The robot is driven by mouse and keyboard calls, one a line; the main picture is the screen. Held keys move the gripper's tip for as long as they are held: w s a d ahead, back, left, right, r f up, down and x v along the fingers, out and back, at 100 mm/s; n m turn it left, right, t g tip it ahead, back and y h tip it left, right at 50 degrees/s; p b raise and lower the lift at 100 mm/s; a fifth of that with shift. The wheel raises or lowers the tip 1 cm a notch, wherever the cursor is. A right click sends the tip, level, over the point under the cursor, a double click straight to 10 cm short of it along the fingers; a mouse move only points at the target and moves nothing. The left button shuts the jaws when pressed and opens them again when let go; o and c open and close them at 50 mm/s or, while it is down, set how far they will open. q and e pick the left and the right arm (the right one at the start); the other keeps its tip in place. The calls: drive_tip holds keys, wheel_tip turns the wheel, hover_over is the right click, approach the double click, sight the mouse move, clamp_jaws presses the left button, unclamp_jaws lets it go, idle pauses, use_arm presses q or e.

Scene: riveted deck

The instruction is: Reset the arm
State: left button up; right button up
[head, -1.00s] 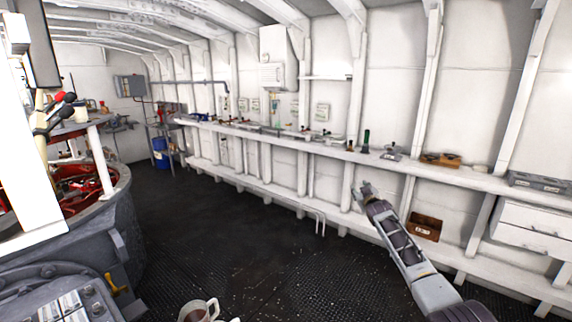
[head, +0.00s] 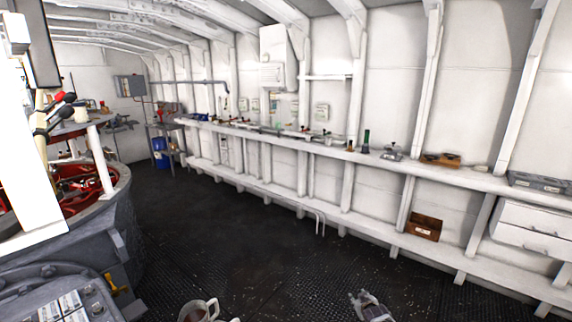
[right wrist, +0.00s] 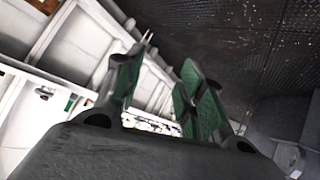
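My right gripper (head: 370,305) is low at the bottom edge of the head view, over the dark deck, with its arm mostly out of the picture. In the right wrist view its two green-padded fingers (right wrist: 163,88) stand apart, with nothing between them. The white wall framing and dark floor show behind them.
A long white shelf (head: 330,151) with small items runs along the wall. A brown box (head: 425,227) sits on the lower ledge. Grey machinery (head: 60,285) stands at left. The dark deck (head: 230,240) between is clear.

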drive_tip(key=s+a+f+g, duration=0.1)
drive_tip(key=s+f+g, duration=0.1)
drive_tip(key=s+f, duration=1.15)
drive_tip(key=s+a+f+g, duration=0.25)
drive_tip(key=s+f, duration=0.85)
drive_tip(key=s, duration=0.6)
drive_tip(key=s+f+g, duration=0.1)
drive_tip(key=s+f, duration=0.2)
drive_tip(key=s, duration=1)
drive_tip(key=s+f+g, duration=0.2)
drive_tip(key=s+f, duration=0.2)
drive_tip(key=s, duration=0.9)
drive_tip(key=s+f+g, duration=0.2)
drive_tip(key=s+f, duration=0.1)
drive_tip(key=s, duration=1)
drive_tip(key=shift+s+a+f+m+y, duration=0.25)
drive_tip(key=shift+s+a+m+y, duration=0.05)
drive_tip(key=shift+a, duration=0.15)
